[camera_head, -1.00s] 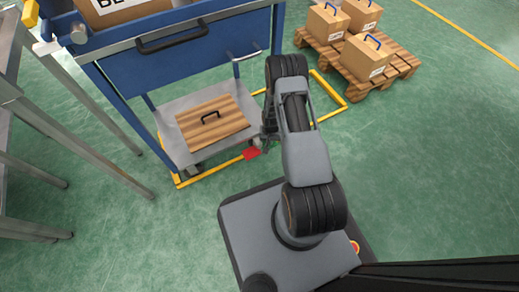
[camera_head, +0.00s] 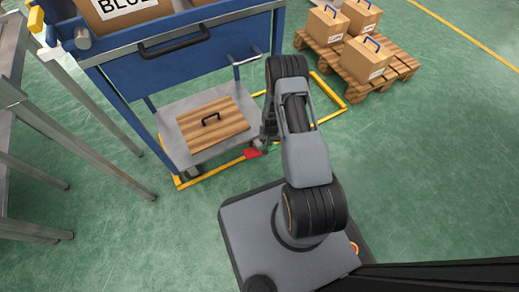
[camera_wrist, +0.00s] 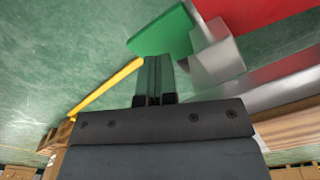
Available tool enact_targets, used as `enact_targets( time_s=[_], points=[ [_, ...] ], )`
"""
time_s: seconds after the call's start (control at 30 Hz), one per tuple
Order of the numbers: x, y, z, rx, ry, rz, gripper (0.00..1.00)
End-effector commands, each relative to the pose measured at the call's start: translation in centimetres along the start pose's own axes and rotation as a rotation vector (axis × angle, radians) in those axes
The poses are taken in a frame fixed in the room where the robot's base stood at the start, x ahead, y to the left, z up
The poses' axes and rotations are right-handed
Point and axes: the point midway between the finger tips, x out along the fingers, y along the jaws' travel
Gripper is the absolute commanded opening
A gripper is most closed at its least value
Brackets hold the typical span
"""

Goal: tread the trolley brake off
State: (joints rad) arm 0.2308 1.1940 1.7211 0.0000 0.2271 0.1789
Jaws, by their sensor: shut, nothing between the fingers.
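The blue trolley (camera_head: 190,72) stands at the left, with a grey lower shelf (camera_head: 176,116). At its lower right corner, near the floor, are a red pedal (camera_head: 252,154) and a small green pedal (camera_head: 267,149). In the wrist view the green pedal (camera_wrist: 163,31) lies straight beyond my fingertips, with the red pedal (camera_wrist: 260,12) to its right and a grey metal block (camera_wrist: 217,63) between. My gripper (camera_wrist: 155,70) is shut and empty. Its tips overlap the green pedal's near edge in the picture; I cannot tell whether they touch.
A wooden panel with a black handle (camera_head: 212,127) lies on the lower shelf. A box marked BLUE (camera_head: 125,14) sits on top of the trolley. Yellow floor lines (camera_head: 215,169) run around the trolley. Boxes on a pallet (camera_head: 384,85) stand at the upper right. The green floor at right is clear.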

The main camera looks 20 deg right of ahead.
Motion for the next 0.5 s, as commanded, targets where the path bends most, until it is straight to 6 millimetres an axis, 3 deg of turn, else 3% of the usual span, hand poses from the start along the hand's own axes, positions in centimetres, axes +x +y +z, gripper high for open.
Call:
enact_targets(
  time_s=[0.5],
  points=[
    [-4.8,0.0,0.0,0.000,0.001,0.000,0.00]
  ],
)
